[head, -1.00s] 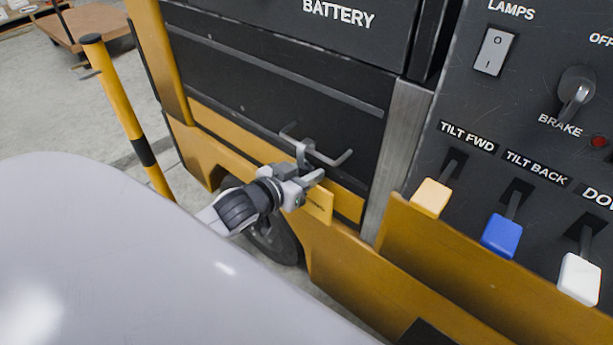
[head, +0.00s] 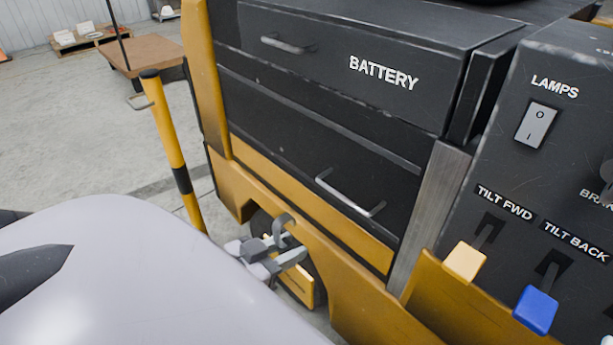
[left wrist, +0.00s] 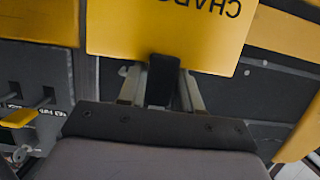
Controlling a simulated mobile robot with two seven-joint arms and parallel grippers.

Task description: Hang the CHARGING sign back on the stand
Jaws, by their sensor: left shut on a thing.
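The yellow CHARGING sign (left wrist: 130,38) is held in my left gripper (left wrist: 160,85), with part of its lettering upside down in the left wrist view. In the head view my left gripper (head: 282,257) is shut on it, and the sign's yellow plate (head: 299,286) hangs below the fingers, in front of the truck's wheel. A grey curved hook (head: 284,222) stands up above the fingers. The stand, a yellow post (head: 165,122) with a black band and dark top, is to the left, with a small metal peg (head: 138,101) near its top. The sign is apart from it. My right gripper is not in view.
The truck's black side has a BATTERY drawer (head: 350,75) and a lower drawer handle (head: 350,195) right of the gripper. Levers (head: 466,262) stand at the right. A brown cart (head: 150,52) is behind the post. Floor left of the post is clear.

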